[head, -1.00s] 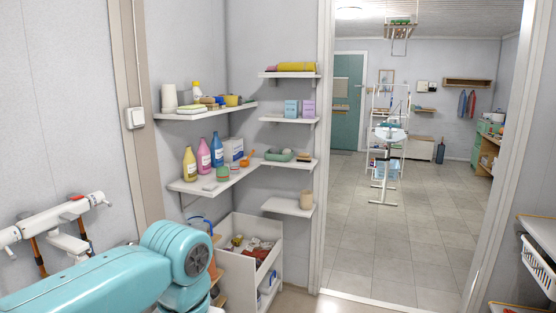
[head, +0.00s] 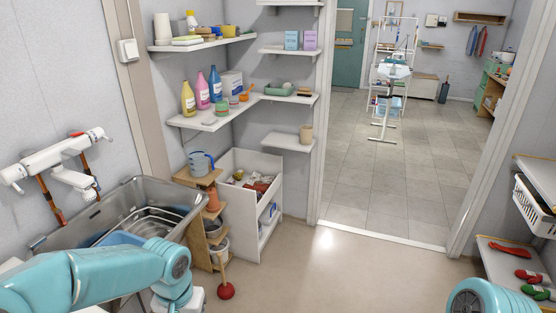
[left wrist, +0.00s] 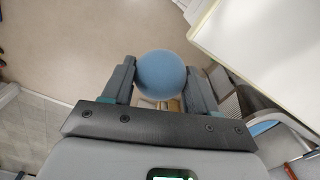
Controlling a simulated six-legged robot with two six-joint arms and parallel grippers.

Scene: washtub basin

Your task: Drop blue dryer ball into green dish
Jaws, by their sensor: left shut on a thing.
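The blue dryer ball (left wrist: 161,75) is a round, matte blue ball in the left wrist view. My left gripper (left wrist: 160,82) is shut on it, with one dark finger on each side, above open floor. In the head view my left arm comes in at the lower left, and its gripper and the ball are not seen there. A green, shallow, dish-like thing (head: 279,89) sits on the middle shelf in the corner; it is small, and I cannot tell if it is the green dish. My right gripper is not in view.
A steel washtub (head: 110,215) stands at the left beneath a white tap (head: 58,160). Wall shelves (head: 215,120) hold bottles and small items. A wooden stand (head: 205,225), a white bin unit (head: 250,205) and a plunger (head: 225,290) stand beside clear floor (head: 340,270).

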